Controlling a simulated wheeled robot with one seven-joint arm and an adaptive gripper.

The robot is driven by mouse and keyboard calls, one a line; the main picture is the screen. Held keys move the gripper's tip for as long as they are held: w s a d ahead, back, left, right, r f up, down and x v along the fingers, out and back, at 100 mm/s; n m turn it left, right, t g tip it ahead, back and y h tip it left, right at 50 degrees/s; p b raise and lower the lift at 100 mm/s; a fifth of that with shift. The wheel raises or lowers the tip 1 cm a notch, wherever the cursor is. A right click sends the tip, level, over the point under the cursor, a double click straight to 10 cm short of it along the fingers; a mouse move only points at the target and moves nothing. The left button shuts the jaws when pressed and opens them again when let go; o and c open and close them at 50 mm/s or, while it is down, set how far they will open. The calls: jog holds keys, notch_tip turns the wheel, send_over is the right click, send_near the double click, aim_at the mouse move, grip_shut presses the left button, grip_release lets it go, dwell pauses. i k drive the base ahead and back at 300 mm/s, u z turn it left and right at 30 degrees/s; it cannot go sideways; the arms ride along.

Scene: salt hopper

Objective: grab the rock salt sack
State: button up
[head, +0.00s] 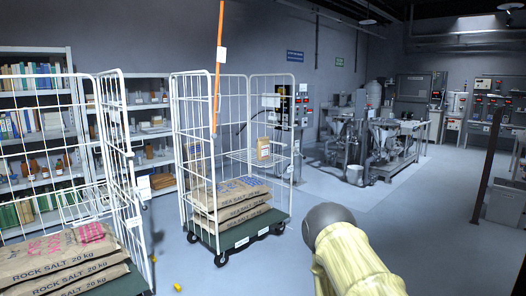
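Rock salt sacks (62,252) lie stacked in the left roll cage (128,215), at the lower left of the head view. They are brown paper sacks printed "ROCK SALT 20 kg", and the top one has a red print. The cage's white wire side stands in front of and beside them, and their left ends are cut off by the picture edge. Part of my arm, pale yellow with a dark round joint, shows at the lower right. My gripper is not in view, so its state and what it holds are hidden.
A second roll cage (183,180) holds sea salt sacks (232,200) and a small brown package (263,148) on a wire shelf. An orange pole (218,60) rises there. Small yellow bits (178,287) lie on the floor. Shelving (70,100) stands behind; floor is clear at right.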

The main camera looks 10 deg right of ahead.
aim_at(263, 146)
jog(key=z, duration=0.3)
jog(key=i, duration=0.75)
jog(key=z, duration=0.65)
jog(key=i, duration=3.6)
jog(key=u, duration=1.25)
jog(key=i, duration=1.1)
jog(key=u, duration=0.7)
